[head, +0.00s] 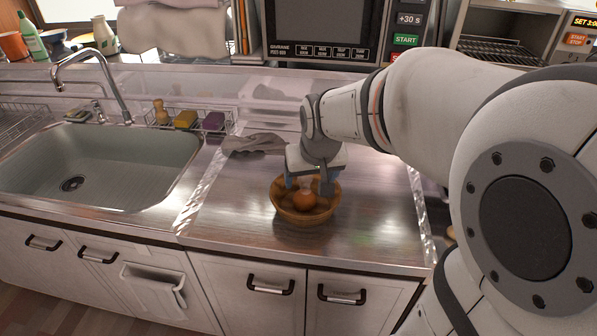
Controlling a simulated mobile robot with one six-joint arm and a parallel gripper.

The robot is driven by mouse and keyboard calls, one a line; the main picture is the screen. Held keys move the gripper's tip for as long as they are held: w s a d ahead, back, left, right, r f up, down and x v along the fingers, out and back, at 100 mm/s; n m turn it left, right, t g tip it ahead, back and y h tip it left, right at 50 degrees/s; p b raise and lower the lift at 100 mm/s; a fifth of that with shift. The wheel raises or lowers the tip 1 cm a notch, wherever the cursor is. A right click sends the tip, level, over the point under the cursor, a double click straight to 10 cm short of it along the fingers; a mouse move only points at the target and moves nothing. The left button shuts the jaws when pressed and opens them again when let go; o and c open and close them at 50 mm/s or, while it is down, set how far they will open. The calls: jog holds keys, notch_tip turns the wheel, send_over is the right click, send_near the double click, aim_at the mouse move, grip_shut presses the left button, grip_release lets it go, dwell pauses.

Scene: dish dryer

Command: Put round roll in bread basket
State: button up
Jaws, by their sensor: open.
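A round brown roll (304,200) is in the brown bread basket (288,213), which stands on the steel counter. My gripper (308,186) points down over the basket, with its fingers on either side of the roll's upper part. The gripper is open. The fingertips reach down to about the basket's rim. I cannot tell whether a finger touches the roll. The gripper hides the back of the basket and part of its inside.
A grey cloth (254,143) lies on the counter behind the basket. A sink (95,165) with a tap is on the left. A rack with sponges (186,119) stands behind it. A microwave (318,30) is at the back. The counter left of the basket is clear.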

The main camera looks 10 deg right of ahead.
jog(key=s+f+g, duration=0.2)
jog(key=s, duration=1.3)
jog(key=shift+a, duration=0.4)
